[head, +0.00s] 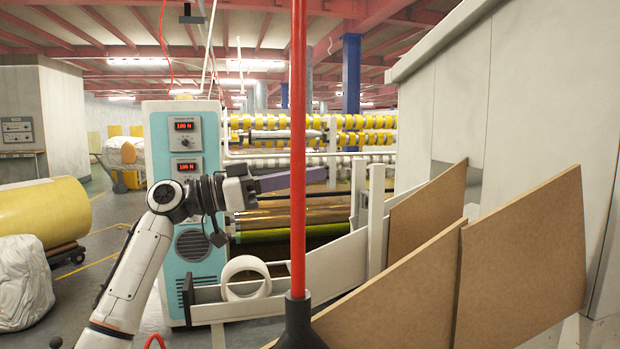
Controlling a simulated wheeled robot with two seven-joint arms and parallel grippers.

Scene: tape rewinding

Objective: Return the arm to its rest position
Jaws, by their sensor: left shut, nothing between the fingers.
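My left arm (139,262), white with dark wrist joints, rises from the lower left. Its left gripper (318,174) points right in front of the tape machine (165,130). The gripper's long purple-grey fingers are shut and hold nothing. Part of them is hidden behind a red pole. My right gripper is not in view.
A red pole (298,120) with a black base stands close in front. A white roll (245,278) rests in a grey trough below my gripper. Brown boards (521,260) block the lower right. A yellow roll (45,212) and a white wrapped bundle (22,283) are at left.

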